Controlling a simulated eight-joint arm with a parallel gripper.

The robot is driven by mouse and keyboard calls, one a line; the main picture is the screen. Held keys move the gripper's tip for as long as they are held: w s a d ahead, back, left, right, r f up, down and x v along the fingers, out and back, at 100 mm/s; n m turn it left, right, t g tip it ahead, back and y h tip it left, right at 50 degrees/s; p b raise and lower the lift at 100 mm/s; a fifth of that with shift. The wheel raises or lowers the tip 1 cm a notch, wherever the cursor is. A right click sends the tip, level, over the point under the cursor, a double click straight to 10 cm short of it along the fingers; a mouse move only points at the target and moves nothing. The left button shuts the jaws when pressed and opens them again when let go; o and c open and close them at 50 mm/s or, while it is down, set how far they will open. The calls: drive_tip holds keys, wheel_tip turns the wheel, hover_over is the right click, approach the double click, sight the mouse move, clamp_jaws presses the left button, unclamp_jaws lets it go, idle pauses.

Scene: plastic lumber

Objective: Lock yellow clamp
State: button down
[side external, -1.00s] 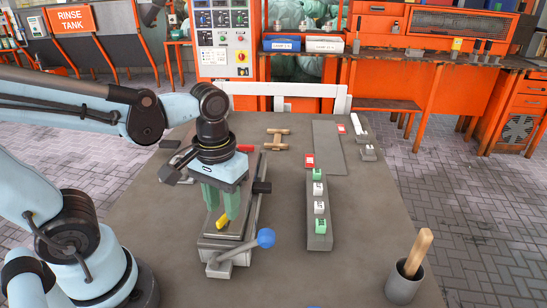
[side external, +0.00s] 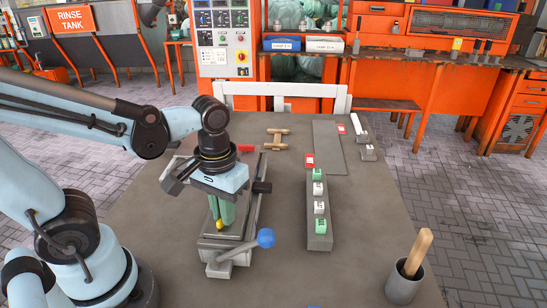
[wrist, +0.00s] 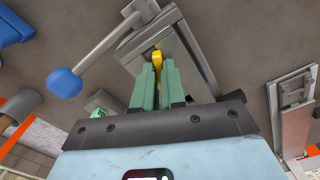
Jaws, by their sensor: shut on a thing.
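The yellow clamp (side external: 219,225) is a small yellow piece on the grey fixture (side external: 222,244) in the middle of the table. It also shows in the wrist view (wrist: 156,58), at the tips of the green fingers. My gripper (side external: 223,212) points down over the fixture, its fingers close together. In the wrist view my gripper (wrist: 155,72) is shut on the yellow clamp, which sticks out beyond the fingertips. Most of the clamp is hidden by the fingers. A lever with a blue ball knob (side external: 266,238) stands at the fixture's front right.
A grey rail (side external: 318,241) with green and white blocks lies right of the fixture. A grey cup (side external: 404,285) with a wooden handle stands front right. A wooden piece (side external: 277,140) and a flat grey plate (side external: 328,148) lie farther back.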

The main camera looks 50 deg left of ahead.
drive_tip(key=shift+m, duration=0.3)
drive_tip(key=m, duration=1.2)
idle(0.6)
drive_tip(key=c, duration=1.2)
unclamp_jaws()
drive_tip(key=shift+r, duration=0.15)
